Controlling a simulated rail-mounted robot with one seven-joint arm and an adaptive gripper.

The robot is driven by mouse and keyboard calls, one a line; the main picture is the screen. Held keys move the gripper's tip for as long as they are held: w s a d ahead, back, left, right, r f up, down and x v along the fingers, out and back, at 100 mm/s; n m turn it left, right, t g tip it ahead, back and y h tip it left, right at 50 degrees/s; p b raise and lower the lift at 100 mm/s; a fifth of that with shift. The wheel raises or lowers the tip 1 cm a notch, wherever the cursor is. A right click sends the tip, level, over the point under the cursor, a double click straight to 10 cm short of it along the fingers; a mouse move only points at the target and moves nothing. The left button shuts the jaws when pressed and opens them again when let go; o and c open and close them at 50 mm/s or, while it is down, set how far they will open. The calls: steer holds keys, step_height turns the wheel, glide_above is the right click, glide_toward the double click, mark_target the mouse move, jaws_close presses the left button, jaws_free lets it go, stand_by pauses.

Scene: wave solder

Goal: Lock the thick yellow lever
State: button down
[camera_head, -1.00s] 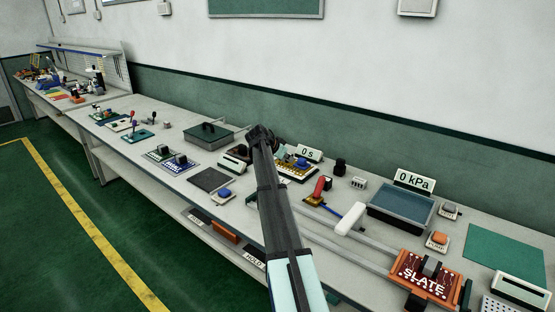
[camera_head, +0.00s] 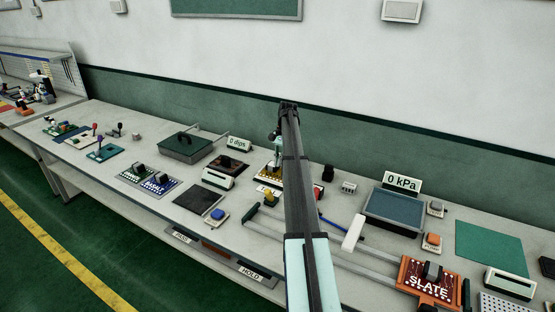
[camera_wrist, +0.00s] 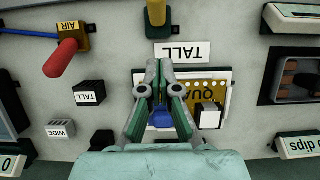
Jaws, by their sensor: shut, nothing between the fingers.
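A red handle (camera_wrist: 62,57) on a yellow block marked AIR (camera_wrist: 75,37) stands at upper left.
A white-ended bar (camera_head: 354,233) lies near the basin.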

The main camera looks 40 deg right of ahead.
mark_target(269, 196)
steer(key=p+x, duration=0.1)
steer(key=x, duration=0.1)
steer(key=a+p+x, duration=0.1)
steer(key=x, duration=0.2)
steer(key=p+x, duration=0.1)
steer(key=x, duration=0.2)
steer(key=shift+s+a+r+p, duration=0.15)
steer(key=shift+s+a+p, duration=0.15)
steer(key=shift+s, duration=0.1)
steer(key=shift+s+a+f, duration=0.2)
steer(key=shift+a+f, duration=0.35)
steer(key=shift+a, duration=0.1)
